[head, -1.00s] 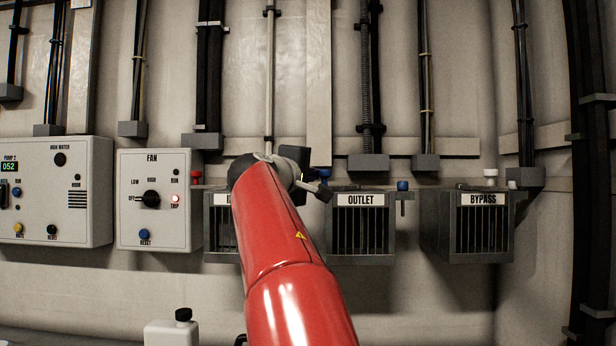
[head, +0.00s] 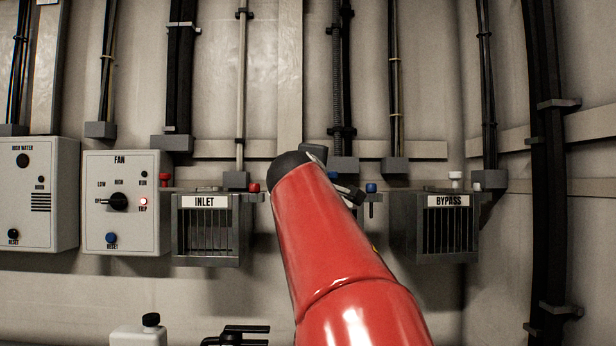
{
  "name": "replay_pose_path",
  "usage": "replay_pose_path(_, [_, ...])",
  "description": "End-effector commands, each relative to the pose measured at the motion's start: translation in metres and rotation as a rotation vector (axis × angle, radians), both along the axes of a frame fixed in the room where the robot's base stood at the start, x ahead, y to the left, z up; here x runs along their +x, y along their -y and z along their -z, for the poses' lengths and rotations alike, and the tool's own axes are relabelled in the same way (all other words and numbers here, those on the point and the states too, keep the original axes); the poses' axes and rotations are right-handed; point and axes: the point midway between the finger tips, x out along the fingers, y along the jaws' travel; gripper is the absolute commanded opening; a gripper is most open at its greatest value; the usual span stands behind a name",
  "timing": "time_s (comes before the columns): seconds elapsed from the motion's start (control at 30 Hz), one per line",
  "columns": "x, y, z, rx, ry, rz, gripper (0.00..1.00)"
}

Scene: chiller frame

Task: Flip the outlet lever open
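The outlet unit is almost wholly hidden behind my red arm in the head view, and its label does not show now. A blue knob (head: 371,188) stands just right of the arm on a grey bracket (head: 371,209); it appears to belong to the outlet unit. A smaller blue spot (head: 332,175) shows at the arm's edge. Which part is the outlet lever, and its position, I cannot tell. My gripper (head: 349,194) shows only as a dark piece beyond the arm's end, close to the blue knob in the picture. Its fingers and any contact are hidden.
The fan panel (head: 125,205) is further left. A white bottle (head: 140,335) stands below.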

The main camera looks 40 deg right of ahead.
Motion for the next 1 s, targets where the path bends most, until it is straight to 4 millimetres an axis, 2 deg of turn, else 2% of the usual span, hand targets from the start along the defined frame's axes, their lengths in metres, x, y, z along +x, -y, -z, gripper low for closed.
replay_pose_path(0.77, [-0.005,0.006,0.001,0.002,-0.002,0.015,0.00])
replay_pose_path(1.0, [0.006,0.003,-0.003,0.000,-0.003,0.007,0.00])
